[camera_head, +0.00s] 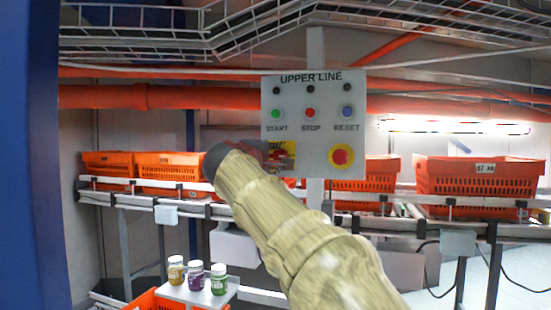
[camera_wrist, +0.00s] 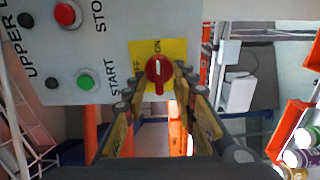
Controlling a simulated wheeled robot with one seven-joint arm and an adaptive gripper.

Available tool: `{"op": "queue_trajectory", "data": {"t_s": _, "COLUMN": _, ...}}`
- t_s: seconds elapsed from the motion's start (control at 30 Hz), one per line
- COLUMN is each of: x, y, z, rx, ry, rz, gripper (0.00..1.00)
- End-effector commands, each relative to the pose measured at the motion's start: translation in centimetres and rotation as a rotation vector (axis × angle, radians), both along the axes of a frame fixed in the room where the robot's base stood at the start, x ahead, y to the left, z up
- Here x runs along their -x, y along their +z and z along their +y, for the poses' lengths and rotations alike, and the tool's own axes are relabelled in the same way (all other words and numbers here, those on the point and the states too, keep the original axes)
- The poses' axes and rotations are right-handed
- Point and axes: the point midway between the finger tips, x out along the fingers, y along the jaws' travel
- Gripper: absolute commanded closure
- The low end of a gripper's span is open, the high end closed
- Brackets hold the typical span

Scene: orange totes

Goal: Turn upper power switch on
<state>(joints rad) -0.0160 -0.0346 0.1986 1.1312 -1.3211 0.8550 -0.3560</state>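The upper power switch is a red rotary knob (camera_wrist: 159,72) on a yellow plate (camera_wrist: 142,52) marked OFF and ON. In the wrist view its bar stands vertical, with a pale mark on its upper part towards the word ON. My gripper (camera_wrist: 156,88) is open, with one fingertip on each side of the knob; the right one looks close to it, and contact cannot be told. In the head view, my arm and gripper (camera_head: 262,155) hide most of the switch, and part of the yellow plate (camera_head: 284,153) shows at the UPPER LINE panel's (camera_head: 318,126) lower left.
Green start (camera_head: 277,114), red stop (camera_head: 310,113) and blue reset (camera_head: 347,113) buttons sit above the switch. A red emergency button (camera_head: 341,157) is on its right. Orange totes (camera_head: 478,178) stand on the conveyor behind. Several jars (camera_head: 196,275) stand at the lower left.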

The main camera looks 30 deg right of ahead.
Motion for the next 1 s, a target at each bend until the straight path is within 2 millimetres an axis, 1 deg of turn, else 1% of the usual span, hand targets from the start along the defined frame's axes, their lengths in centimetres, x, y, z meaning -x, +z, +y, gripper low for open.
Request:
{"op": "queue_trajectory", "data": {"t_s": 0.3, "x": 4.3, "y": 0.1, "z": 4.6, "rx": -0.001, "ry": 0.005, "rz": -0.002, "gripper": 0.73}}
{"op": "queue_trajectory", "data": {"t_s": 0.5, "x": 6.6, "y": 0.0, "z": 6.9, "rx": -0.001, "ry": 0.003, "rz": -0.001, "gripper": 0.73}}
{"op": "queue_trajectory", "data": {"t_s": 0.7, "x": 7.6, "y": 0.0, "z": 7.8, "rx": 0.000, "ry": 0.000, "rz": 0.000, "gripper": 0.73}}
{"op": "queue_trajectory", "data": {"t_s": 1.0, "x": 7.7, "y": 0.0, "z": 7.9, "rx": -0.001, "ry": 0.000, "rz": -0.001, "gripper": 0.73}}
